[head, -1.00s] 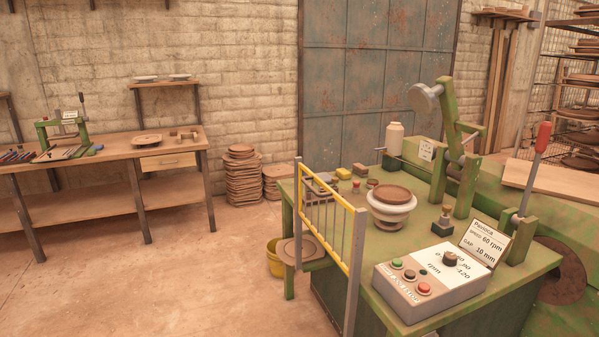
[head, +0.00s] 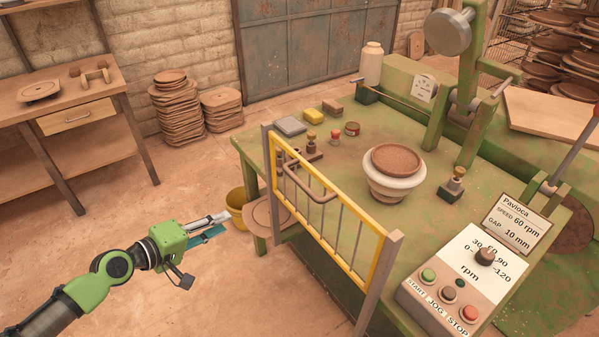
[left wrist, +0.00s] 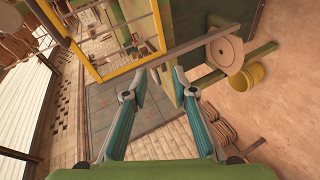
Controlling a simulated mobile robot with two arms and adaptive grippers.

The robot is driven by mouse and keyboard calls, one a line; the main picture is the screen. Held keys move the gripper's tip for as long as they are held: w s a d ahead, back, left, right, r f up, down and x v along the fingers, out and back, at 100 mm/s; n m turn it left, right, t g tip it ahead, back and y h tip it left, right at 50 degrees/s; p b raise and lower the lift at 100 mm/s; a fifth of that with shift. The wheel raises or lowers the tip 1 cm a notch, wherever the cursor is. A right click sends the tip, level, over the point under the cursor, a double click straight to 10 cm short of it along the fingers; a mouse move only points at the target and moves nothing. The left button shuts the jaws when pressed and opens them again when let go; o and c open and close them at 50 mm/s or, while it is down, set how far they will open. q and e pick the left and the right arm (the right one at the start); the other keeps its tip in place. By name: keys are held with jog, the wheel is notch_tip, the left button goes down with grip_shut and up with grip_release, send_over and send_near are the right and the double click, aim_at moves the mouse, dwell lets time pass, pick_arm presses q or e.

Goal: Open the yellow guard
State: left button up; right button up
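The yellow guard (head: 331,245) is a barred frame with a brown handle (head: 310,187), upright between two grey posts at the left edge of the green machine table. It looks closed. In the left wrist view the guard (left wrist: 152,33) is at the top, ahead of the fingers. My left gripper (head: 217,227) is in front of and left of the guard, apart from it. Its two teal fingers (left wrist: 148,88) are spread with nothing between them. My right gripper is not in view.
A control box (head: 460,283) with buttons and a dial stands at the table's front right. A white mould with brown clay (head: 395,172) sits mid-table. A yellow bucket (head: 236,208) and a round board (head: 268,214) are beside the guard's left post. The floor at left is open.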

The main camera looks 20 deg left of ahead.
aim_at(301, 181)
pick_arm(q)
jog(key=s+d+r+h+p, duration=0.1)
jog(key=d+r+h, duration=0.1)
jog(key=d+r, duration=0.4)
jog(key=s+d+r+h, duration=0.25)
jog(key=d+r, duration=0.25)
jog(key=r, duration=0.4)
jog(key=p+x, duration=0.2)
jog(key=x, duration=0.2)
jog(key=p+x, duration=0.2)
jog(key=x, duration=0.3)
jog(key=p+x, duration=0.2)
jog(key=x, duration=0.2)
jog(key=shift+w+a+f, duration=0.25)
jog(key=shift+w+f, duration=0.05)
jog(key=shift+w, duration=0.1)
jog(key=shift+w+d+f, duration=0.2)
jog(key=shift+w+d, duration=0.1)
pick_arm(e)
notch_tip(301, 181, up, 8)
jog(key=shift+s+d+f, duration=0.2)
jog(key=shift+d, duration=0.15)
pick_arm(q)
grip_shut()
